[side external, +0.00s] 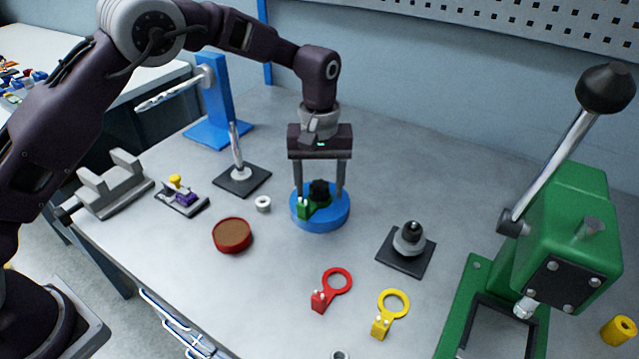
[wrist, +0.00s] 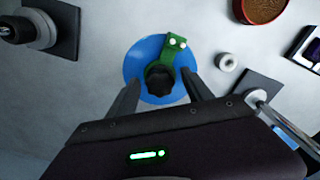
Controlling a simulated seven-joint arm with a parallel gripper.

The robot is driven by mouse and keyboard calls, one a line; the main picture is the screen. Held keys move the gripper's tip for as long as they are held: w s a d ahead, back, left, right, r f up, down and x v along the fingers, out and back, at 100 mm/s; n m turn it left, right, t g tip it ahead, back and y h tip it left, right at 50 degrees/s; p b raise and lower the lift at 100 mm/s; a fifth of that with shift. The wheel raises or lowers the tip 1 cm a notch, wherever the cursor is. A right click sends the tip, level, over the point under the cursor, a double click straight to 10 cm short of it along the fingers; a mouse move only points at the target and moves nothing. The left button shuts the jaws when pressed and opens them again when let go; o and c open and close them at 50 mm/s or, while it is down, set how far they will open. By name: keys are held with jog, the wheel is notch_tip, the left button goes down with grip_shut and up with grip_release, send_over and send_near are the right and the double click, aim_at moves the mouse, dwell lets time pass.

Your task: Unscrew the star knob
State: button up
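The black star knob (side external: 319,189) sits on top of a green clamp part (side external: 306,207) on a round blue base (side external: 322,220). In the wrist view the knob (wrist: 160,80) lies near the middle of the blue disc (wrist: 133,70), with the green part (wrist: 176,47) reaching past it. My gripper (side external: 322,192) points straight down over the base. Its two fingers are spread wide, one on each side of the knob, with visible gaps to it. Nothing is held. Whether the fingertips touch the blue base cannot be told.
A small white ring (side external: 263,204) and a red-rimmed brown dish (side external: 232,236) lie left of the base. A red ring part (side external: 338,281) and yellow ring part (side external: 393,304) lie in front. A black-plated post (side external: 409,240) and green press (side external: 565,220) stand right.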

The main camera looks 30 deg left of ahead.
grip_shut()
jog(key=n, duration=1.1)
jog(key=shift+n, duration=0.3)
jog(key=n, duration=0.5)
jog(key=shift+n, duration=0.3)
jog(key=shift+o, duration=1)
grip_release()
